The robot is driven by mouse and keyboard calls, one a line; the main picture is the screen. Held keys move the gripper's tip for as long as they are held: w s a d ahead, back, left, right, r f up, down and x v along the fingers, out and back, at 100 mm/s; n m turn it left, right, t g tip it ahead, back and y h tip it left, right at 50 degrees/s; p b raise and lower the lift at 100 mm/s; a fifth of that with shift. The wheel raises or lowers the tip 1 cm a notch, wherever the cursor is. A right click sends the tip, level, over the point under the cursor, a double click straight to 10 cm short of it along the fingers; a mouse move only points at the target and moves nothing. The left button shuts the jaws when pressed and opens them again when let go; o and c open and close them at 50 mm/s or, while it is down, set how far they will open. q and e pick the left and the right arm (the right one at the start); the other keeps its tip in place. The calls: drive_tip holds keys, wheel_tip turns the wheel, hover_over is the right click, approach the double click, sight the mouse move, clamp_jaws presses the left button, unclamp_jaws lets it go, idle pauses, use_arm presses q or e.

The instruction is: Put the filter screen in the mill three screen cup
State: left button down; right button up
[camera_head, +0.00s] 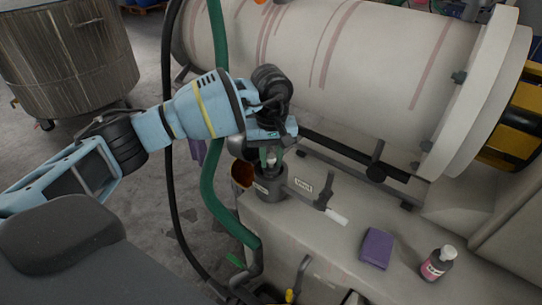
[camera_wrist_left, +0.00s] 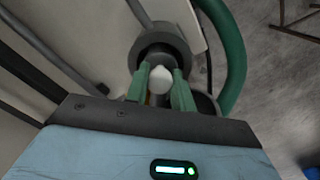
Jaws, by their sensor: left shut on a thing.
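The filter screen (camera_wrist_left: 161,77) shows as a small pale, rounded piece between the green fingertips of my left gripper (camera_wrist_left: 162,88). In the head view my left gripper (camera_head: 270,157) points down and is shut on it. The dark grey screen cup (camera_head: 270,188) is directly below the fingers, on the ledge by the mill. The cup's round rim also shows just beyond the fingertips in the left wrist view (camera_wrist_left: 176,36). The lower end of the screen is hidden, so I cannot tell whether it is inside the cup. My right gripper is not in view.
A large pale mill drum (camera_head: 350,60) lies behind the cup. A dark bracket (camera_head: 325,190) stands just right of it. A green hose (camera_head: 213,195) passes on its left. A purple sponge-like block (camera_head: 376,248) and a bottle (camera_head: 438,264) are on the ledge to the right.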

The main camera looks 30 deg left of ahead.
use_arm(q)
drive_tip(key=shift+f, duration=0.1)
drive_tip(key=c, duration=1.2)
unclamp_jaws()
wheel_tip(320, 180, up, 12)
drive_tip(key=shift+r, duration=0.15)
